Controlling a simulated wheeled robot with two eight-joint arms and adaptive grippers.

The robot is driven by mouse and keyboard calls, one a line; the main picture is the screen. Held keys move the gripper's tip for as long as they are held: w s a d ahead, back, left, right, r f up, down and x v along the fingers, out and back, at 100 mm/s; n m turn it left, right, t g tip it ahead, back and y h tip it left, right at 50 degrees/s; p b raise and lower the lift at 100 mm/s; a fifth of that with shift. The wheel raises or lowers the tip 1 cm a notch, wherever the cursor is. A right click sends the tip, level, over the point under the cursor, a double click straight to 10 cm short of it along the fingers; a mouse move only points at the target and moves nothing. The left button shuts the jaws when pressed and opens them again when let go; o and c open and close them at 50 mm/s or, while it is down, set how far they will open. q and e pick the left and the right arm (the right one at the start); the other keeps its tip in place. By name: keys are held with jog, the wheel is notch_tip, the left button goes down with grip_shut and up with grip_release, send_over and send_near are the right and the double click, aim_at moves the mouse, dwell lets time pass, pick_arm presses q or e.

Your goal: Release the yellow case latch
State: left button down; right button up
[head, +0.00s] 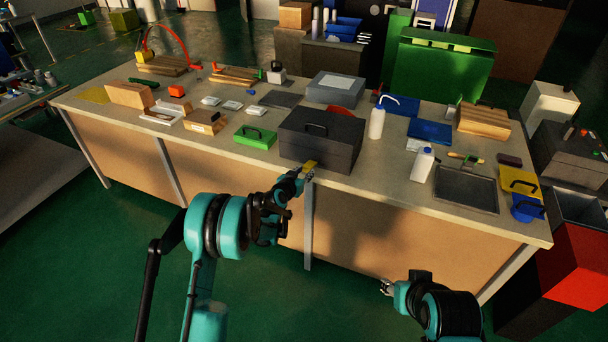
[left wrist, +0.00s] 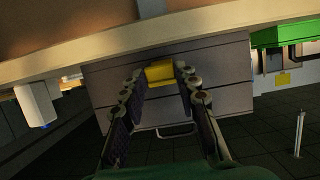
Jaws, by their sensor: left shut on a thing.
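The dark grey case (head: 318,146) stands shut at the front edge of the bench, with a black handle on its lid. Its yellow latch (head: 310,164) is on the front side. My left gripper (head: 303,173) is at the latch. In the left wrist view the yellow latch (left wrist: 160,72) sits between the two fingers of my left gripper (left wrist: 160,78), which are shut on it. The case (left wrist: 225,78) appears upside down there. My right gripper (head: 386,288) hangs low in front of the bench, away from the case; its finger opening is too small to tell.

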dwell(0.3)
pick_arm(q)
jog(key=c, duration=1.1)
grip_release()
jog(key=v, duration=1.2)
